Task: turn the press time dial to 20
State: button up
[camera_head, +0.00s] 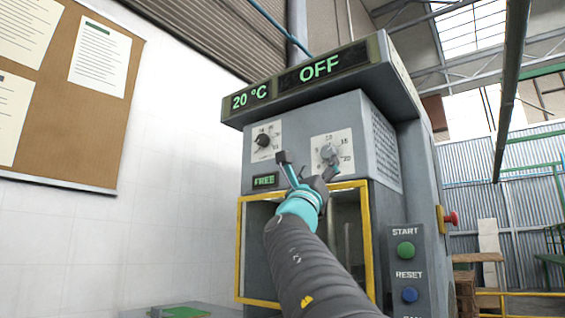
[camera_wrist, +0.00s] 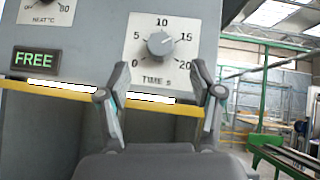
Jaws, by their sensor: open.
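The press time dial (camera_wrist: 160,43) is a round grey knob on a white plate marked 0, 5, 10, 15, 20 and "TIME s". Its pointer appears to face near 15. In the head view the dial (camera_head: 328,152) sits at the right of the machine's upper front. My gripper (camera_wrist: 161,68) is open and empty, its two dark fingers spread to the left and right below the dial, apart from it. In the head view my gripper (camera_head: 308,165) is in front of the panel, just below and left of the dial.
A second dial (camera_head: 263,140) for heat is to the left, above a green "FREE" display (camera_head: 265,181). The top display (camera_head: 320,69) reads 20 °C and OFF. A yellow frame (camera_head: 240,250) edges the opening below. START (camera_head: 405,249) and RESET (camera_head: 409,294) buttons are lower right.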

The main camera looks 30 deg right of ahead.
aim_at(326, 151)
jog(key=p+x, duration=0.2)
jog(key=x, duration=0.5)
jog(key=shift+c, duration=0.3)
jog(key=c, duration=1.1)
